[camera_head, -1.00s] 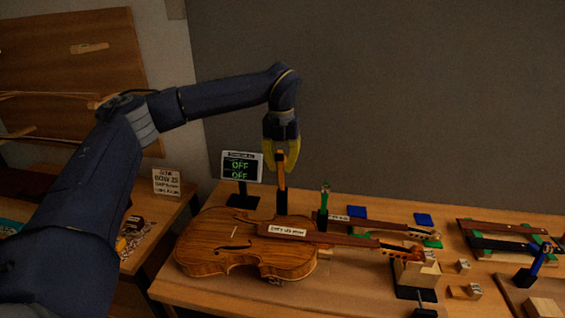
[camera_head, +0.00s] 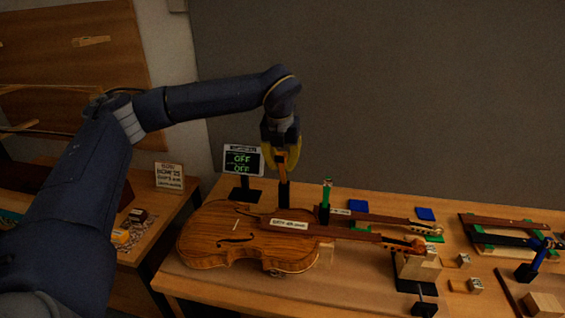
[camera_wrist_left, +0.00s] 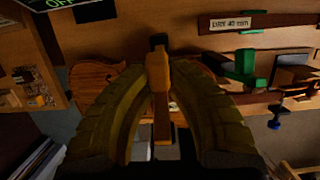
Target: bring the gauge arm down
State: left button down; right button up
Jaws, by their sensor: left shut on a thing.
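The orange gauge arm (camera_head: 282,167) stands upright on a black post behind the violin (camera_head: 225,239). My left gripper (camera_head: 281,156), with yellow fingers, comes down from above and is shut on the arm's upper part. In the left wrist view the orange arm (camera_wrist_left: 158,90) lies between the two curved yellow fingers, which meet it near their tips. The small display (camera_head: 242,159) beside it reads OFF on two lines. My right gripper is not in view.
A green upright piece (camera_head: 326,191) stands close to the right of the gauge arm. The violin's neck runs right toward a wooden block support (camera_head: 418,265). A blue upright piece (camera_head: 540,257) is at the far right. The grey wall behind is clear.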

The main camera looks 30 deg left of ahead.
pick_arm(q)
jog(key=c, duration=1.3)
grip_release()
jog(key=v, duration=1.2)
jog(key=shift+f, duration=0.1)
jog(key=shift+c, duration=0.2)
